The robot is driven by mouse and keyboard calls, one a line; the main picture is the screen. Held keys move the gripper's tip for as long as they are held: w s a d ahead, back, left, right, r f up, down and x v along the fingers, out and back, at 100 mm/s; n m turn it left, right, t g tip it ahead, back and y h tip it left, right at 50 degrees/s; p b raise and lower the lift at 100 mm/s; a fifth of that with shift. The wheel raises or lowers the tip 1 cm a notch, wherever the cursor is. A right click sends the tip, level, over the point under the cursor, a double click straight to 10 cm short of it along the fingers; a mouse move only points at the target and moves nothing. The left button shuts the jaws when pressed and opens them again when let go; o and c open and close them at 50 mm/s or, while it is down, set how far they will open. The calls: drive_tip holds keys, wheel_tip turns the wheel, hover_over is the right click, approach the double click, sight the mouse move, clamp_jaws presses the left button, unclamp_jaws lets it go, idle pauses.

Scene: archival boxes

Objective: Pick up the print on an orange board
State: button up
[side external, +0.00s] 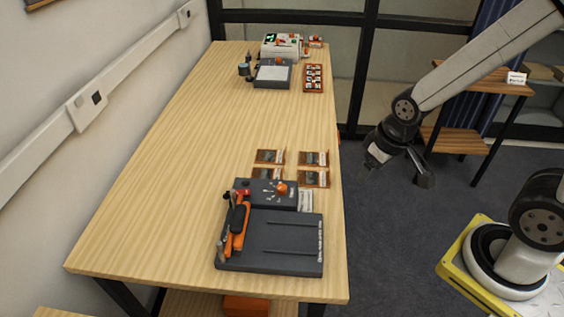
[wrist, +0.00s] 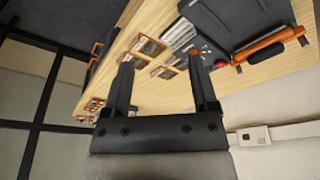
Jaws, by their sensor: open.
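Several small prints on orange-brown boards lie flat on the wooden table, in two short rows behind the dark grey device. In the side view one is at the back left (side external: 270,157), one at the back right (side external: 313,158) and one at the front right (side external: 314,179); another at the front left (side external: 268,173) is partly hidden by the device. In the wrist view, prints (wrist: 148,46) show beyond the fingers. My gripper (wrist: 161,62) is open and empty. In the side view my gripper (side external: 398,167) hangs beyond the table's right edge, clear of the prints.
The dark grey device (side external: 270,241) with an orange-handled lever (side external: 238,225) fills the table's near end. At the far end stand a grey-and-white machine (side external: 282,47) and an orange tray (side external: 313,77) of small items. The table's middle (side external: 225,120) is clear.

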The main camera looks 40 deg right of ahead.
idle(0.4)
drive_tip(key=c, duration=0.4)
